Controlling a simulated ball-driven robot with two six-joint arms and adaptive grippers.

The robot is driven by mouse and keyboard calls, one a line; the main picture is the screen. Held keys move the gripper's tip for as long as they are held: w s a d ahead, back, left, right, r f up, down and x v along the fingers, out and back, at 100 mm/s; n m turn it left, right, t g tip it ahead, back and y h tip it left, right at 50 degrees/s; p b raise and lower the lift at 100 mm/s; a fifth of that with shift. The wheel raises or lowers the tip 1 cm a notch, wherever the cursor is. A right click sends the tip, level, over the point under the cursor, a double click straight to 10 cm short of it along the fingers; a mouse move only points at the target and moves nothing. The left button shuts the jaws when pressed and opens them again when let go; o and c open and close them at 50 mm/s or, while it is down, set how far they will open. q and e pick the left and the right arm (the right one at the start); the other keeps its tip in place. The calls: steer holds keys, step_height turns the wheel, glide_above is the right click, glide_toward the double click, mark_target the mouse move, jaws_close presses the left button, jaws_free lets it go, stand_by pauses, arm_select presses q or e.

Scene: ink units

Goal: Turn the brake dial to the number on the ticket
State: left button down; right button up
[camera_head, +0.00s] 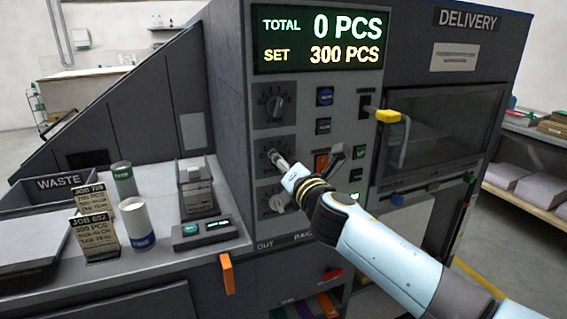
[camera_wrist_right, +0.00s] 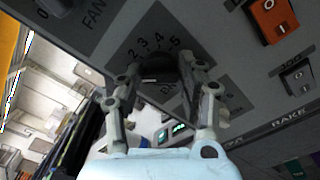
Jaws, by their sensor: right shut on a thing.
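My right gripper (camera_head: 277,160) reaches the middle of three dials on the dark machine's front panel. In the right wrist view its two fingers (camera_wrist_right: 163,82) close around a dark round dial (camera_wrist_right: 165,68). The scale above the dial reads 2, 3, 4, 5, and its name is mostly hidden by the fingers. The dial's pointer position cannot be told. Two tickets stand on the left bench: one headed JOB 709 (camera_head: 91,196), and one in front (camera_head: 95,236) whose heading looks like JOB 652. Their small print is too blurred to read surely. My left gripper is out of view.
An upper dial (camera_head: 274,104) and a lower dial (camera_head: 275,203) sit close to the held one. The display (camera_head: 318,40) reads 0 PCS, SET 300 PCS.

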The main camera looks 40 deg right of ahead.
steer(key=shift+c, duration=0.7)
steer(key=shift+m, duration=0.3)
steer(key=m+b, duration=0.2)
steer(key=m, duration=0.1)
steer(key=m+b, duration=0.2)
steer(key=m, duration=0.2)
steer(key=m+b, duration=0.2)
steer(key=m, duration=0.2)
steer(key=shift+f, duration=0.3)
steer(key=o, duration=1.2)
steer(key=shift+c, duration=0.2)
